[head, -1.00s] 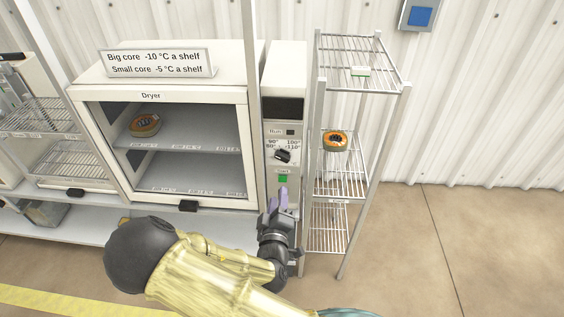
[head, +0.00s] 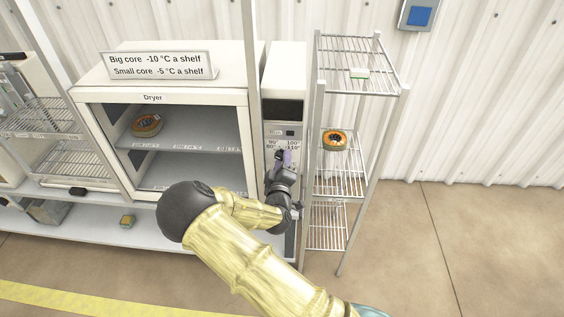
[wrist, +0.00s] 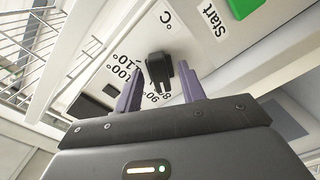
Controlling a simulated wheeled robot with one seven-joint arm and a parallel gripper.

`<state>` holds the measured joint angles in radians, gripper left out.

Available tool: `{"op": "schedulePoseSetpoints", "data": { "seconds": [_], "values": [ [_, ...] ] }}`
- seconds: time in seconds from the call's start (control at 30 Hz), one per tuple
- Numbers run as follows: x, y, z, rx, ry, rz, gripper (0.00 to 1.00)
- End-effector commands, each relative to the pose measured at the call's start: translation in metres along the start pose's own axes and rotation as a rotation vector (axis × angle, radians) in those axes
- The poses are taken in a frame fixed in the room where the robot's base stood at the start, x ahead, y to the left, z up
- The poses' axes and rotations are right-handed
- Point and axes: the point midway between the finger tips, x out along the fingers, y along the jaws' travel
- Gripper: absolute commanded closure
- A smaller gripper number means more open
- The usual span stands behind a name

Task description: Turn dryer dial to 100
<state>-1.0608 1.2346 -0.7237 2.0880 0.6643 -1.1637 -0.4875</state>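The dryer (head: 152,97) has a control panel (head: 284,130) on its right side, with temperature marks around a black dial. In the wrist view the dial (wrist: 159,69) shows between the fingertips, its narrow end toward the 80 and 90 marks; the exact setting is hard to read. The 100 and 110 marks lie to its left in that view. My gripper (wrist: 160,72) is open, with one purple finger on each side of the dial; I cannot tell if either touches it. In the head view my gripper (head: 286,157) covers most of the dial.
A green Start button (wrist: 243,5) is near the dial. A wire rack (head: 358,75) stands close on the right, holding an orange and black coil (head: 334,138). Another coil (head: 146,125) sits on the dryer's upper shelf. A sign (head: 157,65) stands on top.

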Motion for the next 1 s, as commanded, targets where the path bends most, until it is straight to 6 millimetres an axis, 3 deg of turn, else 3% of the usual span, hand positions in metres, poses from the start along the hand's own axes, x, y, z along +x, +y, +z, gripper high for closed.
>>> {"op": "schedulePoseSetpoints", "data": {
  "seconds": [0.2, 0.4, 1.0],
  "values": [
    [-0.0001, -0.0002, 0.0001, 0.000, 0.000, 0.000, 0.62],
    [-0.0003, -0.0002, 0.0000, 0.000, 0.000, 0.000, 1.00],
    [-0.0002, -0.0019, 0.0015, 0.127, -0.002, 0.000, 1.00]
  ]
}}
